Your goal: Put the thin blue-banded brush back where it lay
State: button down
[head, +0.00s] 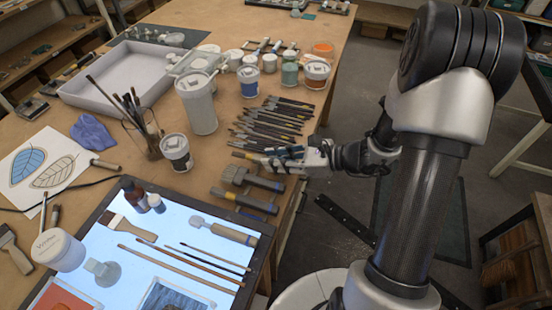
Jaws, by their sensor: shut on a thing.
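My gripper (285,160) is at the right part of the worktable, low at the near end of a row of brushes. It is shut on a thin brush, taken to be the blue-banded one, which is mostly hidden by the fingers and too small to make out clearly. A yellowish-tipped brush end (243,155) shows just left of the fingers; I cannot tell whether it belongs to the held brush. The row of several dark-handled brushes (268,122) lies side by side just beyond my gripper. I cannot tell whether the held brush touches the table.
Two wide flat brushes (250,179) lie just nearer than my gripper. A lit panel (190,222) with long brushes on it is at the front. A tall white canister (199,108), a grey-lidded jar (176,152) and a glass of brushes (147,140) stand to the left. The table's right edge is close.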

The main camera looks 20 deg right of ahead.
jog(key=shift+f+b, duration=0.35)
jog(key=shift+f, duration=0.15)
dwell(0.7)
jog(key=c, duration=1.4)
grip_release()
jog(key=shift+d, duration=0.1)
jog(key=v, duration=1.2)
jog(key=s+a+r+n+g+h, duration=0.4)
jog(key=s+a+r+n+g, duration=0.2)
jog(key=s+a+n, duration=0.45)
jog(key=s+r+n+t+h, duration=0.1)
jog(key=r+n+h, duration=0.1)
jog(key=n, duration=0.2)
jog(key=s+r+n+t+h, duration=0.1)
jog(key=s+n+h, duration=0.1)
jog(key=n, duration=0.3)
jog(key=s+d+r+n+t+h, duration=0.1)
jog(key=s+r+n+h, duration=0.1)
jog(key=n, duration=0.3)
jog(key=shift+r+t+h, duration=0.3)
jog(key=shift+h, duration=0.3)
